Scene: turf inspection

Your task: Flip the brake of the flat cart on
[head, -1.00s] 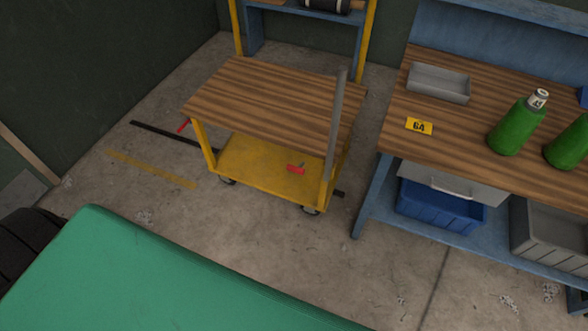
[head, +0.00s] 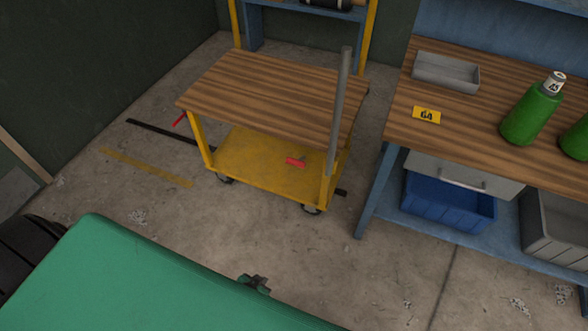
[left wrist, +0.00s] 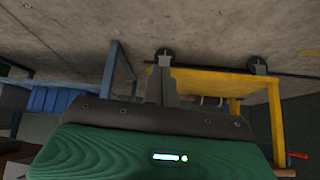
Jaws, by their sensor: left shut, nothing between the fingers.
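The flat cart has a wooden top (head: 275,90), a yellow lower deck (head: 250,160) and a grey upright bar (head: 340,110). A red lever (head: 180,119) sticks out at the cart's left end; in the left wrist view a red piece (left wrist: 297,155) shows beside a yellow leg. A small red piece (head: 296,162) also shows over the lower deck. I cannot tell for certain which one is the brake. My left gripper (head: 256,281) pokes out past my green arm, in front of the cart and apart from it. It is shut and empty, also seen in the left wrist view (left wrist: 161,75).
A blue workbench with a wooden top (head: 500,140) stands right of the cart, bearing a grey tray (head: 445,71), a 6A label (head: 427,115) and green bottles (head: 532,112). A blue bin (head: 448,203) sits under it. Floor in front of the cart is clear.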

